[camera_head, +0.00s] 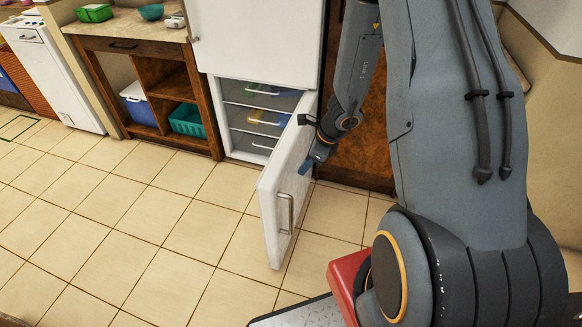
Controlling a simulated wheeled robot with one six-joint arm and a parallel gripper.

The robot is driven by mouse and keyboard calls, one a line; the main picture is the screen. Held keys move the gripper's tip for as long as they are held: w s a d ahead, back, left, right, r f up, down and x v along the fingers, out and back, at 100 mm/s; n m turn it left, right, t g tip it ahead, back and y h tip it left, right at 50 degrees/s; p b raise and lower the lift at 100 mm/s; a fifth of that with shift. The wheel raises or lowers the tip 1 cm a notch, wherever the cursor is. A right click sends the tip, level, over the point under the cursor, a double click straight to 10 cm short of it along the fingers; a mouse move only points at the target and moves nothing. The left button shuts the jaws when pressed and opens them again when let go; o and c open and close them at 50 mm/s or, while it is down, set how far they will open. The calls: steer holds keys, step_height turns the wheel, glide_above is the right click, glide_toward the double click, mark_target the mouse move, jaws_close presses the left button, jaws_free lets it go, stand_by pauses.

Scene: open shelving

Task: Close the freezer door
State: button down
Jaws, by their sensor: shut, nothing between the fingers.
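The freezer door (277,207) is white and stands wide open at the bottom of the fridge, swung out toward me over the floor. Its metal handle (286,213) is on the face turned to the right. The open freezer compartment (262,96) shows drawers with blue and yellow items inside. My gripper (305,167) is shut and empty, close to the handle-side face of the door near its upper hinge end. I cannot tell whether it touches the door. Part of the gripper is hidden by my arm and its own wrist.
The closed upper fridge door (255,38) is above the freezer. A wooden cabinet (158,88) with a blue-and-white cooler (138,106) and a teal basket (187,121) stands at left. A wooden panel (362,150) is at right. The tiled floor (130,220) at left is clear.

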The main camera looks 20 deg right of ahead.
steer(key=shift+w+a+f+p, duration=0.25)
steer(key=shift+w+a, duration=0.2)
steer(key=shift+a, duration=0.15)
steer(key=shift+w+a+f+p, duration=0.2)
steer(key=shift+w+a, duration=0.25)
steer(key=shift+a, duration=0.2)
steer(key=shift+w+a+f+p, duration=0.25)
steer(key=shift+w+a, duration=0.2)
steer(key=shift+a, duration=0.15)
steer(key=shift+w, duration=0.1)
